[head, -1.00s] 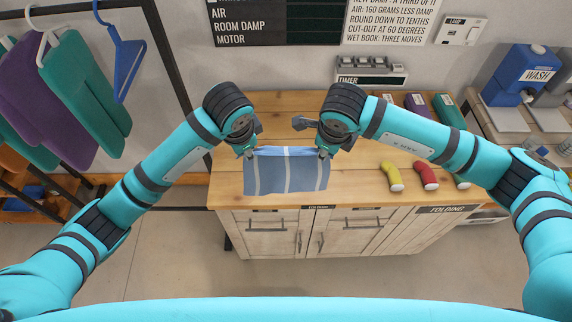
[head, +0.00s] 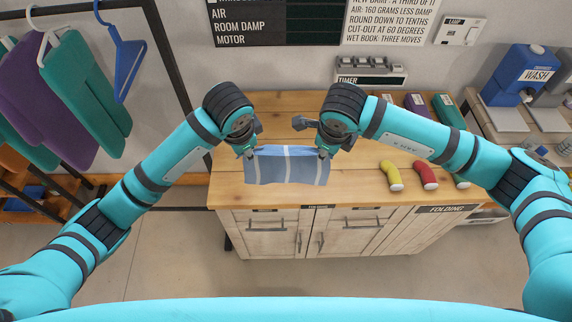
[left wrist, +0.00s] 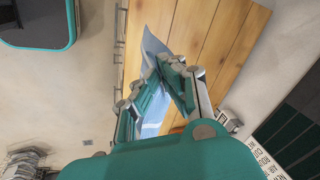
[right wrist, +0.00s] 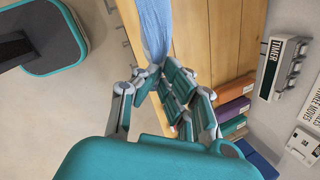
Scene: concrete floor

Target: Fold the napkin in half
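The napkin (head: 270,168) is blue with pale stripes. In the head view it spans between my two grippers, over the front left part of the wooden table top. My left gripper (head: 248,152) is shut on its far left corner, and my right gripper (head: 323,152) is shut on its far right corner. In the left wrist view the fingers close together on the napkin (left wrist: 152,45). In the right wrist view the napkin (right wrist: 155,25) runs out from between the fingertips. I cannot tell how much of the near part touches the table.
The wooden table (head: 355,190) has bare room right of the napkin. A yellow roll (head: 392,176) and a red roll (head: 425,175) lie farther right. A timer panel (head: 370,72) is behind. A rack with hanging garments (head: 85,100) stands left.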

